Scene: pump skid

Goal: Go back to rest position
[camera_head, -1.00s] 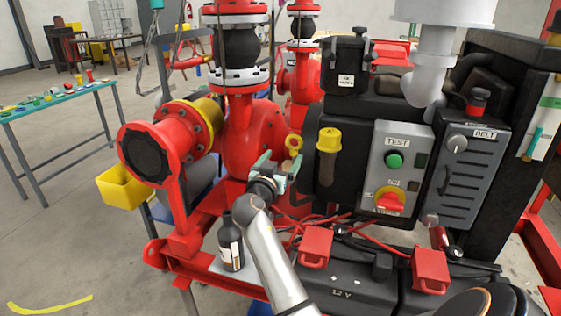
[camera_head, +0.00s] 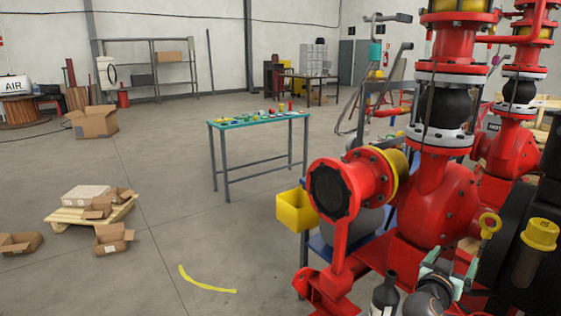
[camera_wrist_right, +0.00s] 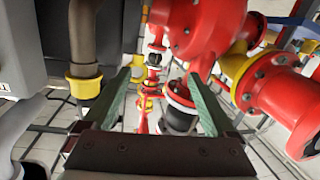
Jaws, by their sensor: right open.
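My right gripper (camera_head: 452,274) is at the lower right of the head view, in front of the red pump (camera_head: 440,205). It is open, with its two green-padded fingers apart. In the right wrist view (camera_wrist_right: 155,95) nothing is held between the fingers; red pump parts and floor show beyond them. A yellow ring handle (camera_head: 490,222) stands above and right of the gripper, apart from it. My left gripper is in neither view.
A yellow-capped filler pipe (camera_head: 541,233) and dark machinery are close on the right. A yellow bin (camera_head: 297,210) hangs left of the red flange (camera_head: 340,190). A green-topped table (camera_head: 258,118) with small parts, cardboard boxes (camera_head: 93,121) and a pallet (camera_head: 90,213) stand beyond.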

